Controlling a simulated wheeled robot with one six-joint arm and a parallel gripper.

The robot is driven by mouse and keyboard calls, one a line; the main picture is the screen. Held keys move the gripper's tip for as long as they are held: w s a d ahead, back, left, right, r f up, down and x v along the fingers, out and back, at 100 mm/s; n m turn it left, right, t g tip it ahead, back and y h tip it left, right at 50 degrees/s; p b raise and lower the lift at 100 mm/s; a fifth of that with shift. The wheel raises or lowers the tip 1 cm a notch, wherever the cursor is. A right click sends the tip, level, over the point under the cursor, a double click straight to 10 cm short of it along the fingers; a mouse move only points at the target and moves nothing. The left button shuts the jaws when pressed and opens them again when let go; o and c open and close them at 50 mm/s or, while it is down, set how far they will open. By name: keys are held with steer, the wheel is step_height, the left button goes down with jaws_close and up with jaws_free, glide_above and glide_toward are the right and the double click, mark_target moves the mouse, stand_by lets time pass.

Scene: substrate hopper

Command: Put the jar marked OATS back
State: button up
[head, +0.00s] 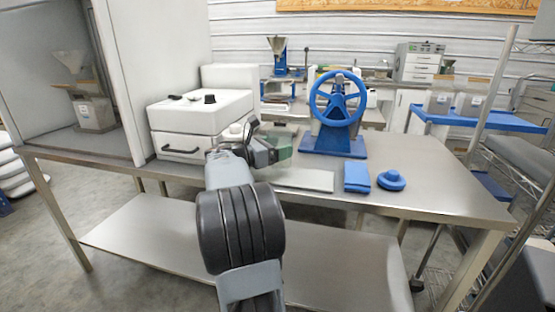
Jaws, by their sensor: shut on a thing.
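My gripper (266,150) is above the steel table, in front of the white box-shaped machine's right side. It is shut on a greenish see-through thing (284,149), which shows at the right of the jaws. Part of this thing is hidden by the gripper, and no marking on it can be read, so I cannot tell if it is the OATS jar. Pale containers with small labels (437,102) stand on the blue cart at the right; their labels are too small to read.
The white machine (200,118) stands left on the steel table (430,180). A blue handwheel device (338,105) stands behind right. A pale flat plate (305,180), blue folded cloth (357,177) and blue knobbed disc (391,180) lie in front. The table's right end is clear.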

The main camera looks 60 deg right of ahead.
steer(key=shift+f+b, duration=0.3)
steer(key=shift+f, duration=1.1)
steer(key=shift+f, duration=0.15)
steer(key=o, duration=0.8)
steer(key=shift+o, duration=0.2)
steer(key=shift+w+a+r, duration=0.15)
steer(key=shift+a+r, duration=0.05)
steer(key=shift+a, duration=0.05)
steer(key=p+v, duration=0.3)
steer(key=v, duration=0.8)
steer(key=s+a+f+m+t+y, duration=0.2)
steer(key=a+f+m+t+y, duration=0.1)
steer(key=a, duration=0.8)
steer(key=s+a+f+m+t+y, duration=0.2)
steer(key=a+f+m+t+y, duration=0.2)
steer(key=a+f+y, duration=0.3)
steer(key=s+a+f+m+t+y, duration=0.2)
steer(key=a+f+m+t+y, duration=0.2)
steer(key=a, duration=1.1)
step_height(320, 180, down, 3)
steer(key=shift+r+m+y, duration=0.25)
steer(key=shift+m+y, duration=0.55)
steer(key=shift+y, duration=0.2)
